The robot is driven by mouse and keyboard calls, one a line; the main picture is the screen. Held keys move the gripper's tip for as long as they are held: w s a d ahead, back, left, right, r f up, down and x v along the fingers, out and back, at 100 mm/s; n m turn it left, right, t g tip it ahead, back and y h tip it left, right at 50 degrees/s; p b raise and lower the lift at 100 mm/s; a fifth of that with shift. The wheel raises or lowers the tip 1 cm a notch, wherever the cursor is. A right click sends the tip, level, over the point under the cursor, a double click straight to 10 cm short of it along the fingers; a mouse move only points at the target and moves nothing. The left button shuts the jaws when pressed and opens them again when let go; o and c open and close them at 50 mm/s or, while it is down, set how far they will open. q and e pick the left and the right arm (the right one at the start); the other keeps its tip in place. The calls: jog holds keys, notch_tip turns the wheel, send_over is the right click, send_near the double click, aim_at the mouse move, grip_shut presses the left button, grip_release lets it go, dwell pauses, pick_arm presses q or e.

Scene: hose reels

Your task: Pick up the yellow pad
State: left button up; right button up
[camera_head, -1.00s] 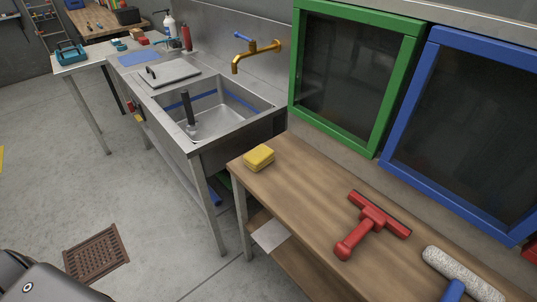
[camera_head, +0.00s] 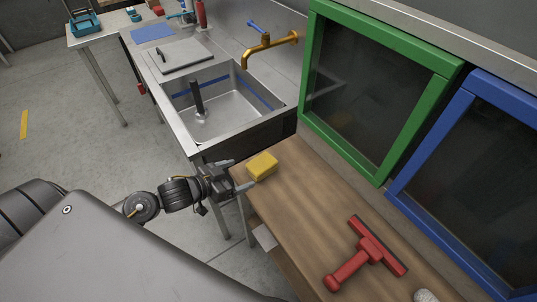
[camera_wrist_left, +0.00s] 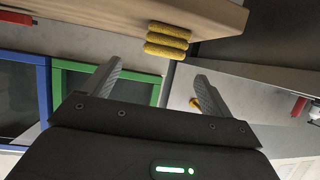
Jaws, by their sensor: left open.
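The yellow pad (camera_head: 262,166) lies on the near left corner of the wooden bench, close to the sink. It also shows in the left wrist view (camera_wrist_left: 167,40), ahead of the fingers and at the edge of the bench top. My left gripper (camera_head: 240,176) is open and empty, just left of the pad, with its fingers pointing toward it. In the left wrist view its two fingers (camera_wrist_left: 157,84) stand wide apart, with the pad beyond the tips. My right gripper is in neither view.
A red squeegee (camera_head: 365,254) lies on the wooden bench (camera_head: 315,213). The steel sink (camera_head: 225,110) with a brass tap (camera_head: 266,48) stands beyond the pad. Green (camera_head: 440,88) and blue (camera_head: 425,150) framed panels rise behind the bench. Bench space between pad and squeegee is clear.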

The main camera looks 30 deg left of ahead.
aim_at(255, 167)
pick_arm(q)
jog(key=shift+w+f, duration=0.1)
jog(key=shift+w, duration=0.45)
jog(key=x, duration=0.4)
jog(key=shift+w+d+p, duration=0.15)
jog(key=shift+d+p, duration=0.15)
jog(key=shift+d, duration=0.05)
jog(key=shift+w+d+f, duration=0.1)
jog(key=shift+w, duration=0.15)
jog(key=shift+w+f, duration=0.1)
jog(key=shift+w, duration=0.25)
jog(key=p+x, duration=0.1)
jog(key=x, duration=0.3)
jog(key=shift+w+f, duration=0.15)
jog(key=shift+f, duration=0.1)
jog(key=shift+c, duration=0.2)
